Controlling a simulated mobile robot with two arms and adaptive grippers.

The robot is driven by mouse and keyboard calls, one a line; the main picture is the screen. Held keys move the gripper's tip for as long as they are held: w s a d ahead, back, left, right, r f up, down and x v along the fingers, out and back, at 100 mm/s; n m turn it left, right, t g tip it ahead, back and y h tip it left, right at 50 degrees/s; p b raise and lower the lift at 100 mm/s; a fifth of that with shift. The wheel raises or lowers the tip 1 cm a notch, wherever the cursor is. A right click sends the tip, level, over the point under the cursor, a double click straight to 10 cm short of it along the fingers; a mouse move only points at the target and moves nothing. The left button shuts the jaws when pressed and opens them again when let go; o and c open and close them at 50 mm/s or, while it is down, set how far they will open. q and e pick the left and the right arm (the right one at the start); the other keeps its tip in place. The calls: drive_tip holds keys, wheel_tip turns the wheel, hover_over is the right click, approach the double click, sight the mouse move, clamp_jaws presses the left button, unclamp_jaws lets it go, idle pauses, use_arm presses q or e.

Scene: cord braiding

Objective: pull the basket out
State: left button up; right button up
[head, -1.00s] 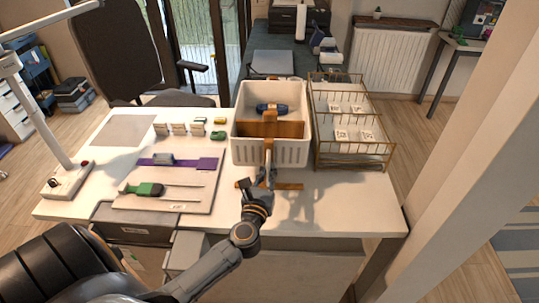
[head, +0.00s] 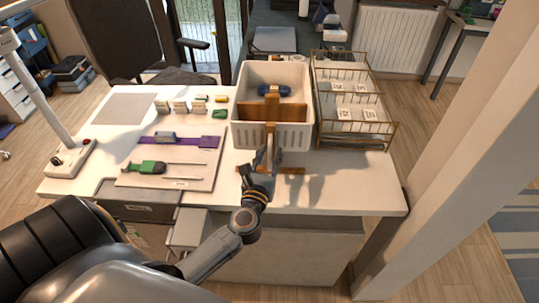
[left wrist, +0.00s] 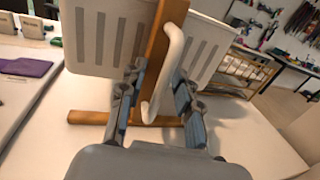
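The white slotted basket (head: 243,134) stands on the white table, right of centre. A dark blue object (head: 271,90) and a brown wooden piece (head: 287,110) are in it. The basket also shows in the left wrist view (left wrist: 84,40), behind a tilted brown wooden post (left wrist: 158,48) with a flat foot on the table. My left gripper (head: 262,166) is at the basket's front. In the left wrist view its fingers (left wrist: 157,103) are apart on either side of the handle; contact is unclear. My right gripper is out of view.
A gold wire rack (head: 352,128) stands close to the basket's right side. A board (head: 190,172) with a green-handled screwdriver (head: 147,167) and a purple strip (head: 207,142) lies to the left. The table's right front corner is clear.

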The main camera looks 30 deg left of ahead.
use_arm(q)
drive_tip(key=v, duration=1.2)
drive_tip(key=shift+r, duration=0.1)
